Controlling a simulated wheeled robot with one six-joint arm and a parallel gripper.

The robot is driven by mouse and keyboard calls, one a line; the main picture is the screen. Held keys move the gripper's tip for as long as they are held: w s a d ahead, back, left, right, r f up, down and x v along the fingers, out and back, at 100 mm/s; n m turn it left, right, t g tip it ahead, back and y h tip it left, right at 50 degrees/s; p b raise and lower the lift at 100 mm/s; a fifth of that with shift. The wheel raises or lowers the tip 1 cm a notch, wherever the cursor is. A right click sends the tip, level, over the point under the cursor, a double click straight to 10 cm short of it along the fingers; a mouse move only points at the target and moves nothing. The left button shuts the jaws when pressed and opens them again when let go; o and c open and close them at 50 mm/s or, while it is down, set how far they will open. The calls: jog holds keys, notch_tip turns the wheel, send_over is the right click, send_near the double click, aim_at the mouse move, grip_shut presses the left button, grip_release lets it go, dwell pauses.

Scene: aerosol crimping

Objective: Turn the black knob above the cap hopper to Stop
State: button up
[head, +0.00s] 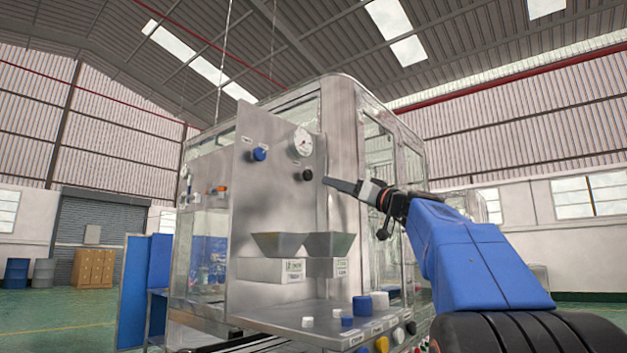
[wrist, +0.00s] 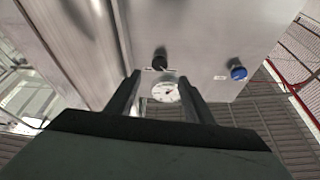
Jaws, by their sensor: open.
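The black knob (head: 308,174) sits on the upright steel panel, below a round white gauge (head: 302,141) and above the cap hopper (head: 278,243). My gripper (head: 326,181) points left at the panel, its tips just right of the knob in the head view and apart from it as far as I can tell. In the wrist view, which looks upside down, the open fingers of my gripper (wrist: 159,78) stand either side of the gauge (wrist: 165,92), with the black knob (wrist: 159,60) just beyond the tips. The knob's setting and its label are too small to read.
A blue knob (head: 259,154) is on the same panel to the left and also shows in the wrist view (wrist: 238,72). A steel shelf (head: 270,315) below holds blue and white caps (head: 361,306). Glass-sided machine walls (head: 378,160) stand behind my gripper.

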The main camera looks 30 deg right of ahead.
aim_at(309, 177)
jog(key=x, duration=1)
jog(key=shift+w+r, duration=0.1)
jog(key=shift+w, duration=0.05)
jog(key=shift+c, duration=0.6)
jog(key=c, duration=0.9)
